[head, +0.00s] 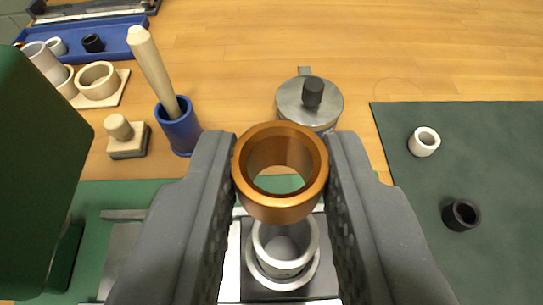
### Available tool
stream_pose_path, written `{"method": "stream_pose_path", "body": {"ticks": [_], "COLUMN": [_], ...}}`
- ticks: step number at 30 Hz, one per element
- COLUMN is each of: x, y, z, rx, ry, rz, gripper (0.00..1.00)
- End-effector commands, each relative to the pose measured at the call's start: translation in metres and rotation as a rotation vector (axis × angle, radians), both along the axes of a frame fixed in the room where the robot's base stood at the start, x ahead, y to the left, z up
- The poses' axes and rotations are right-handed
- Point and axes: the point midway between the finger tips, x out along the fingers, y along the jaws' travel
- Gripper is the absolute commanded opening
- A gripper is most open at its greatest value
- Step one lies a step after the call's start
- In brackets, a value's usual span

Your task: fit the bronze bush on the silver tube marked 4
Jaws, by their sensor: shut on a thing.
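The bronze bush (278,207) is a short, wide ring held between the two dark fingers of my gripper (281,165). The gripper is shut on it, with one finger touching each side. The bush's bore faces up, tilted toward the camera, and green shows through it. Below the bush in the picture stands a silver tube (286,264), open at the top, inside a wider ring on a dark block. The bush appears above the tube and apart from it. I cannot see a number on the tube, and the fingers hide the space on both sides.
A lidded metal pot (294,103) stands just behind the bush. A blue cup (181,134) with a wooden stick and a small knobbed block (127,138) are at left. A white ring (424,142) and black ring (461,215) lie on the dark mat (500,170).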

Motion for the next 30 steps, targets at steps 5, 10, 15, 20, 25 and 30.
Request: {"method": "stream_pose_path", "body": {"ticks": [5, 10, 15, 20, 25, 30], "x": [0.0, 0.0, 0.0, 0.0, 0.0, 0.0], "y": [-0.005, -0.007, -0.007, -0.007, -0.008, -0.008], "z": [-0.01, -0.021, -0.031, -0.04, -0.05, -0.058], "rx": [0.001, 0.001, 0.001, 0.001, 0.001, 0.0], "ry": [0.0, 0.001, 0.001, 0.002, 0.002, 0.0], "rz": [-0.008, -0.011, -0.011, -0.011, -0.011, -0.012], "gripper": [0.02, 0.02, 0.02, 0.02, 0.02, 0.02]}}
